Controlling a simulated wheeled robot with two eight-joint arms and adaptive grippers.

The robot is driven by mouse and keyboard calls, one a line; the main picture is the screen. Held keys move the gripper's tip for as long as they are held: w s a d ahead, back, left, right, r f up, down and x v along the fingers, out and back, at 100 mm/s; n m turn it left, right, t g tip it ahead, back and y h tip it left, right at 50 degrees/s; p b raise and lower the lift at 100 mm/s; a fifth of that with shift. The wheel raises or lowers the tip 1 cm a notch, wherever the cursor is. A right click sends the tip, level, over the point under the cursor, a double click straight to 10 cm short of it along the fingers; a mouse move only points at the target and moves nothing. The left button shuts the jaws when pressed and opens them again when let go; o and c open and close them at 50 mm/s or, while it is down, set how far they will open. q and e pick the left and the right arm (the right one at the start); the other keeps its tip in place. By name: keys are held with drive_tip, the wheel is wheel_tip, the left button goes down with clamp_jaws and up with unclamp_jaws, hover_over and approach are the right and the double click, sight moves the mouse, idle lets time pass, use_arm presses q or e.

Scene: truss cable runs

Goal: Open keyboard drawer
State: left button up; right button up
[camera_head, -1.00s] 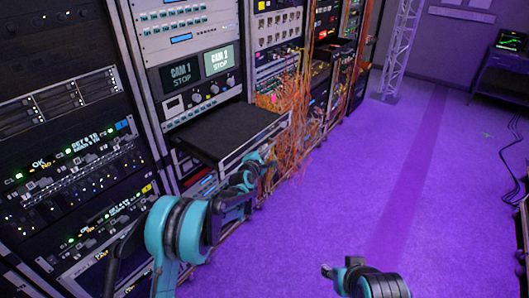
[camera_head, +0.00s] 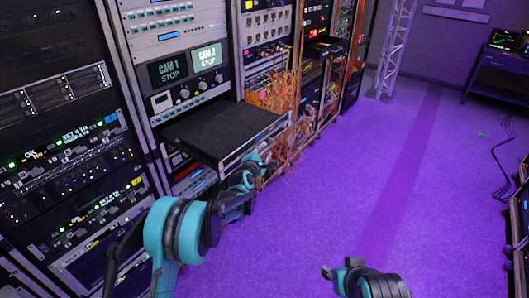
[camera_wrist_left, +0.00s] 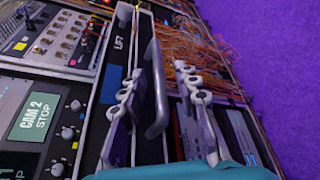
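The keyboard drawer (camera_head: 222,128) is a flat black tray standing out from the rack below the CAM 1 and CAM 2 screens. Its front faces the purple floor. My left gripper (camera_head: 262,165) is at the drawer's front. In the left wrist view, a grey bar handle (camera_wrist_left: 155,85) lies between the two fingers of my left gripper (camera_wrist_left: 160,100). The fingers are apart, with gaps visible on both sides of the handle. My right gripper (camera_head: 337,272) is low in the head view, over the floor and away from the drawer; its finger opening is not clear.
Orange cables (camera_head: 282,105) hang in a tangle just beyond the drawer. Racks line the left side. A truss upright (camera_head: 394,50) stands at the back. The purple floor (camera_head: 400,170) right of the racks is broadly clear, with a dark cable (camera_head: 490,150) at far right.

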use_arm(q)
drive_tip(key=v, duration=1.2)
drive_tip(key=shift+r, duration=0.1)
drive_tip(key=s+a+r+m+g+y, duration=0.1)
drive_tip(key=s+a+r+m+g, duration=0.15)
drive_tip(key=s+m, duration=0.5)
drive_tip(key=s+a+r+m+g+y, duration=0.1)
drive_tip(key=s+a+r+m+g, duration=0.2)
drive_tip(key=s, duration=0.8)
drive_tip(key=s+a+f+m+y, duration=0.1)
drive_tip(key=s+a+f+m, duration=0.1)
drive_tip(key=s, duration=0.5)
drive_tip(key=s+a+f+m+g, duration=0.1)
drive_tip(key=s+a+f+m, duration=0.1)
drive_tip(key=s+m, duration=0.3)
drive_tip(key=s+a+f+m+g+y, duration=0.1)
drive_tip(key=s+a+f+m, duration=0.1)
drive_tip(key=s, duration=0.6)
drive_tip(key=shift+s+a+f+m+y, duration=0.15)
drive_tip(key=shift+s+a+m+y, duration=0.2)
drive_tip(key=shift+a+m, duration=0.5)
